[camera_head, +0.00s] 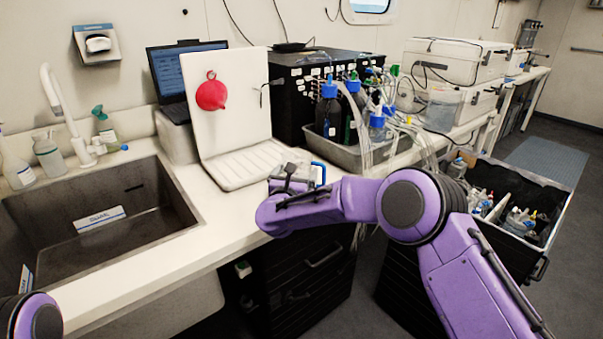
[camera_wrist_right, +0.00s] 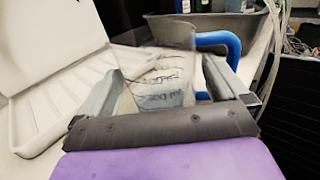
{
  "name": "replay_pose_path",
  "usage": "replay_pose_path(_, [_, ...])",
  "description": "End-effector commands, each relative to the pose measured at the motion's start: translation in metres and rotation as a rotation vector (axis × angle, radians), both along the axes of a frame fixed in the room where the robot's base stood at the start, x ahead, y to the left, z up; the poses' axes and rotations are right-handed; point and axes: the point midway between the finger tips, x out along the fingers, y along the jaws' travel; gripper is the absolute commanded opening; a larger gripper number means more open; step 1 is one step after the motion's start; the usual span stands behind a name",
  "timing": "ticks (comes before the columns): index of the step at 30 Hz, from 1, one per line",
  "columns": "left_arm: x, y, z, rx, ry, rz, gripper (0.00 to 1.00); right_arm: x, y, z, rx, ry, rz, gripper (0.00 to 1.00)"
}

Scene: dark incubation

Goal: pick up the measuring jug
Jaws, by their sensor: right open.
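The measuring jug (camera_wrist_right: 158,85) is clear with dark markings and a blue handle. In the right wrist view it stands between the two grey fingers of my right gripper (camera_wrist_right: 165,82), with the handle on the right. The fingers are open, one on each side of the jug; I cannot tell whether either touches it. In the head view the jug's blue handle (camera_head: 320,171) shows at the counter's front edge, just beyond my right gripper (camera_head: 292,178), and the arm hides much of the jug. My left gripper is out of view; only part of my left arm shows at bottom left.
A white drying rack (camera_head: 240,166) stands left of the jug. Behind is a grey tub (camera_head: 350,153) with blue-capped bottles and loose tubing. A sink (camera_head: 100,225) lies at left. A black crate (camera_head: 540,205) with bottles is at right.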

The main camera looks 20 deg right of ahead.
Motion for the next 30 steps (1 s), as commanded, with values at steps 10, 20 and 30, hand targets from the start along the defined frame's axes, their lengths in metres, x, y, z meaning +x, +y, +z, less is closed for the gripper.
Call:
replay_pose_path(10, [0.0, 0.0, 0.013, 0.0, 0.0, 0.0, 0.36, 0.031, -0.014, 0.0, 0.0, 0.0, 0.004, 1.0])
replay_pose_path(20, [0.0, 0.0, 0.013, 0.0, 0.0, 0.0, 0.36, 0.03, -0.015, 0.001, 0.0, -0.001, 0.003, 0.6])
replay_pose_path(30, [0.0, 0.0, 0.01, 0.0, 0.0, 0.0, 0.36, 0.031, -0.015, 0.015, 0.001, -0.004, 0.001, 0.6])
